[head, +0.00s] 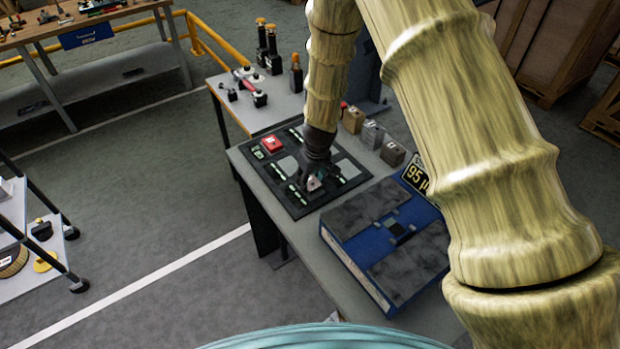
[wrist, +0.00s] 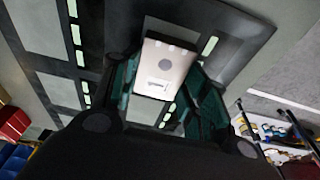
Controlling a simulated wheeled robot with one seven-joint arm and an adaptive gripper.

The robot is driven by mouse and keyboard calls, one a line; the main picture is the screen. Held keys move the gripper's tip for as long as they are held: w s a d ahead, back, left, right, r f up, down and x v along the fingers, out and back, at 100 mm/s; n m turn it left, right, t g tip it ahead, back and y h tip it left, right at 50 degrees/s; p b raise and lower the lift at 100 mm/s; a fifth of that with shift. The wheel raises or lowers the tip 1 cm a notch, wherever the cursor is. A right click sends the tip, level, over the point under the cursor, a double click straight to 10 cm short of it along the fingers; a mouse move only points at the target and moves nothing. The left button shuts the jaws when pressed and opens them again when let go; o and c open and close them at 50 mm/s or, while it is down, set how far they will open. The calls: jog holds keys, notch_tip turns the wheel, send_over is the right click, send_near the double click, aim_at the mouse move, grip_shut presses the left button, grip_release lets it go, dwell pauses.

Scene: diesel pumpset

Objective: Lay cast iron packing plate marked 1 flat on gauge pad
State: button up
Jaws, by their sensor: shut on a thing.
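My gripper (head: 317,170) points down over the dark tray (head: 346,188) on the near bench. The plate (head: 314,184) shows small at the fingertips in the head view. I cannot tell whether it touches the tray. A blue gauge stand with dark stone-like tops (head: 372,215) stands to the right of the tray. A small dark square pad (head: 399,229) sits at its middle, bare and apart from my gripper.
A display (head: 416,176) reading 95 stands behind the gauge stand. Several labelled blocks (head: 372,134) line the bench behind the tray. A red block (head: 271,144) lies at the tray's far left. Dark bottle-like items (head: 296,75) stand on the bench behind.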

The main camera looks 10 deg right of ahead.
jog(key=shift+f+b, duration=0.45)
jog(key=shift+f, duration=0.25)
jog(key=o, duration=1.5)
jog(key=r, duration=0.4)
jog(key=s+r, duration=0.1)
jog(key=r, duration=0.3)
jog(key=s+d+r, duration=0.1)
jog(key=r, duration=0.2)
jog(key=shift+r, duration=0.4)
notch_tip(320, 180, up, 6)
jog(key=p, duration=0.4)
jog(key=shift+s+p, duration=0.1)
jog(key=shift+p, duration=0.2)
